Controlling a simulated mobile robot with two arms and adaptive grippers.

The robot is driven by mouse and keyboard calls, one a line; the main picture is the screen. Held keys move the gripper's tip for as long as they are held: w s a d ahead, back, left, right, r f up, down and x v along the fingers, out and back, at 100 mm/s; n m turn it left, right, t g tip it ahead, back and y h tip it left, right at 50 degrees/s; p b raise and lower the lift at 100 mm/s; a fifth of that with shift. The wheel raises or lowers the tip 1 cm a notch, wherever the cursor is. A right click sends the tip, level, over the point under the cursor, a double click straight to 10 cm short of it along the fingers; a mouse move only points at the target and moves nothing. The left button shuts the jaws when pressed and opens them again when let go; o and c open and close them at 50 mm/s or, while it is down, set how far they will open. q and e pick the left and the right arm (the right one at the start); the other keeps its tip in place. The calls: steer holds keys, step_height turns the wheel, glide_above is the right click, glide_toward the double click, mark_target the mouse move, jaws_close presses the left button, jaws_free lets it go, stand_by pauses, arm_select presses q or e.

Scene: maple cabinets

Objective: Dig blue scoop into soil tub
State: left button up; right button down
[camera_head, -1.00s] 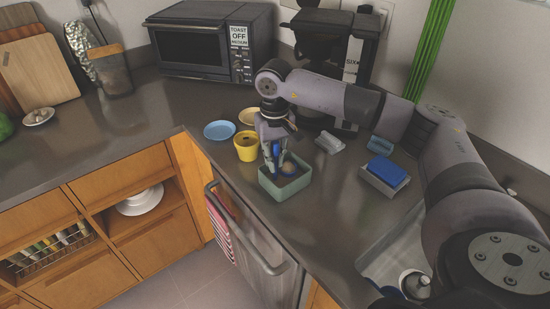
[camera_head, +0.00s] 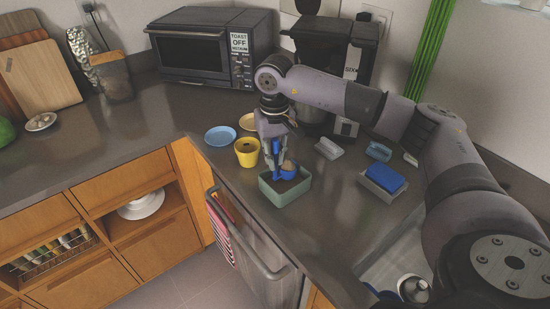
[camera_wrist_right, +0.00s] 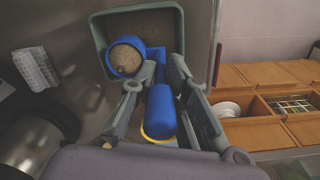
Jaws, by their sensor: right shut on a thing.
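The blue scoop (camera_head: 278,172) is held upright by its handle in my right gripper (camera_head: 271,140). In the right wrist view the fingers (camera_wrist_right: 162,100) close on the blue handle (camera_wrist_right: 161,112), and the round scoop bowl (camera_wrist_right: 124,57) holds brown soil. The green soil tub (camera_head: 287,195) stands on the counter below the gripper, with brown soil inside; its rim also shows in the right wrist view (camera_wrist_right: 97,32). The scoop is over the tub; I cannot tell whether its bowl touches the soil. My left gripper is not in view.
A blue sponge on a grey holder (camera_head: 384,180) lies to the right. The counter's front edge is near the tub.

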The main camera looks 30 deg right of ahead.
mark_target(275, 139)
steer(key=shift+r+p, duration=0.9)
steer(key=shift+r, duration=0.95)
